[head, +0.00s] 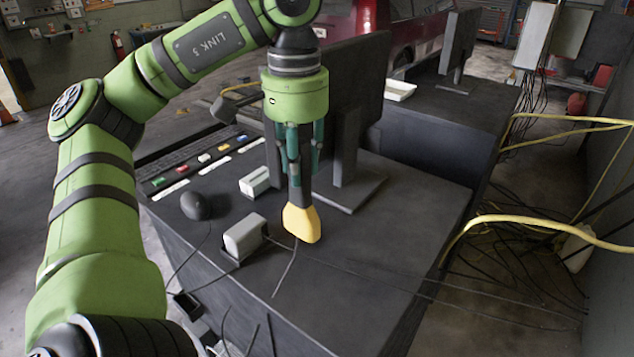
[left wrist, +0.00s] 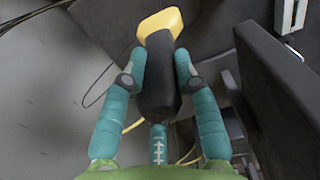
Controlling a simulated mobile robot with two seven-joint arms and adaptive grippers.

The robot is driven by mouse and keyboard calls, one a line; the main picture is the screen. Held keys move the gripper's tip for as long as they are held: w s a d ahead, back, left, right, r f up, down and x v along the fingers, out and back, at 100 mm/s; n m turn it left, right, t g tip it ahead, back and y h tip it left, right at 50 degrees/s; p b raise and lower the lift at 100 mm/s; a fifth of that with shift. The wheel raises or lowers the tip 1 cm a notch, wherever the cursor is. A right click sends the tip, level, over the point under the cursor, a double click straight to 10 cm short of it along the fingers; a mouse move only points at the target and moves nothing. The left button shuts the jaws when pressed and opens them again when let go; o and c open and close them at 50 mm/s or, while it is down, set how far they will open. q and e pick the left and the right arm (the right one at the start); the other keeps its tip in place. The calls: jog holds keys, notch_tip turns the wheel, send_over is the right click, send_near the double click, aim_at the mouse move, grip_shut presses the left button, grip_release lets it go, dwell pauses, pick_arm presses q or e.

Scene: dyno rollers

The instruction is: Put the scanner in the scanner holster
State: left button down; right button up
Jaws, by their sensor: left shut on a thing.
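My left gripper (head: 298,160) points down above the desk, its teal fingers on either side of the scanner's dark handle. The scanner has a yellow head (head: 301,223), which hangs lowest, over the desk top; I cannot tell if it touches the desk. In the left wrist view, the gripper (left wrist: 160,80) has the black handle (left wrist: 158,75) between its fingers, with the yellow head (left wrist: 160,24) beyond them. I cannot clearly identify the scanner holster. My right gripper is not in view.
Two pale boxes (head: 245,237) (head: 256,182) stand on the desk (head: 385,255), left of the scanner. A mouse (head: 195,206), a keyboard (head: 185,151) and a monitor (head: 345,110) are nearby. Thin cables cross the desk. The desk's right part is mostly clear.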

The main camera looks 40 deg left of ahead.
pick_arm(q)
jog(key=shift+w+f, duration=0.5)
jog(key=shift+f, duration=0.2)
jog(key=w+a+f, duration=0.3)
jog(key=w+f, duration=0.5)
jog(key=f, duration=0.1)
jog(key=shift+a, duration=0.4)
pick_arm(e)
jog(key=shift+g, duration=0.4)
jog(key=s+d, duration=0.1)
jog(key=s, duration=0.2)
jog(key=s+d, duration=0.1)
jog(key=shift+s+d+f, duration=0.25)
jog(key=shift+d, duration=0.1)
